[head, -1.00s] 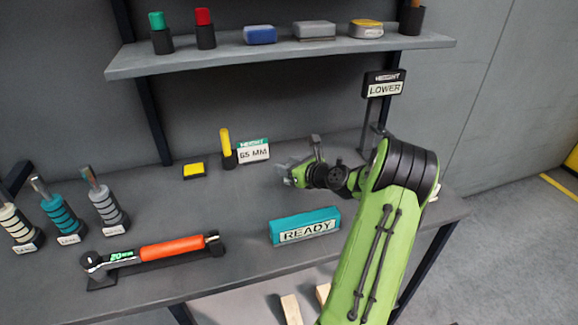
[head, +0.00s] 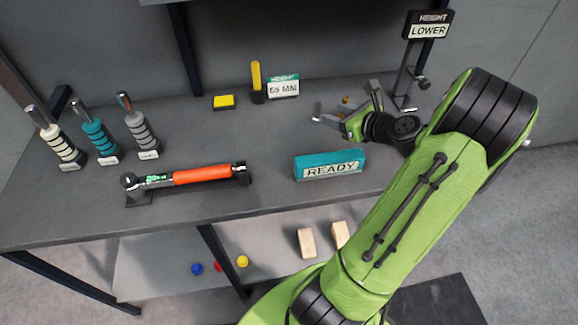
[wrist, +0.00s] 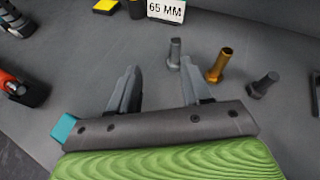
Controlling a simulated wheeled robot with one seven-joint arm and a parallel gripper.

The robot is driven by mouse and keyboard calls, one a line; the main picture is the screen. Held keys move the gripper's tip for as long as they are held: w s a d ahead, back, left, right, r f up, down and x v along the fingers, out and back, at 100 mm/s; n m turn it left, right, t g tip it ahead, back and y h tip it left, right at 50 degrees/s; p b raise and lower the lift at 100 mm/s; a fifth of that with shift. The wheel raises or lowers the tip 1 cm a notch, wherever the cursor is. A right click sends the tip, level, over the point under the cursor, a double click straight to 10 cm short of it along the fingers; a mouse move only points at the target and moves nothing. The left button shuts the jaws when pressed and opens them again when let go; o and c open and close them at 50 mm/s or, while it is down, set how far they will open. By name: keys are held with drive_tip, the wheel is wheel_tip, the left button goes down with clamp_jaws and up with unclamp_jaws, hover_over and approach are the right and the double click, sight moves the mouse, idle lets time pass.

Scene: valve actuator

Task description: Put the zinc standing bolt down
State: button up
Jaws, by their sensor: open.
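A pale grey bolt, which looks like the zinc one, stands upright on the bench (head: 317,110). In the wrist view the zinc bolt (wrist: 174,54) is just beyond my right-hand fingertip, apart from both fingers as far as I can tell. My gripper (wrist: 158,68) is open, with nothing between its fingers. In the head view my gripper (head: 350,108) is low over the bench behind the READY block. A brass bolt (wrist: 218,65) and a darker grey bolt (wrist: 264,84) stand to the right of the zinc one.
The teal READY block (head: 330,164) lies in front of my gripper. The 65 MM sign (head: 283,87) and a yellow peg (head: 256,80) stand behind. A LOWER height sign (head: 427,30) rises at right. A torque wrench (head: 190,177) and several handled tools are at left.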

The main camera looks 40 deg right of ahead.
drive_tip(key=w+a+r+n+g+y, duration=0.1)
drive_tip(key=a+r+n+g, duration=0.15)
drive_tip(key=a+n, duration=0.85)
drive_tip(key=w+a+r+n+g+y, duration=0.1)
drive_tip(key=a+n+g, duration=0.3)
drive_tip(key=a+n, duration=0.6)
drive_tip(key=s+a+r+n, duration=0.1)
drive_tip(key=s+a+n, duration=0.4)
drive_tip(key=s+n, duration=0.2)
drive_tip(key=s+a+r+n+g+h, duration=0.1)
drive_tip(key=s+a+r+n, duration=0.1)
drive_tip(key=s+a+n, duration=0.4)
drive_tip(key=s+n, duration=0.1)
drive_tip(key=s, duration=0.2)
drive_tip(key=shift+r, duration=0.2)
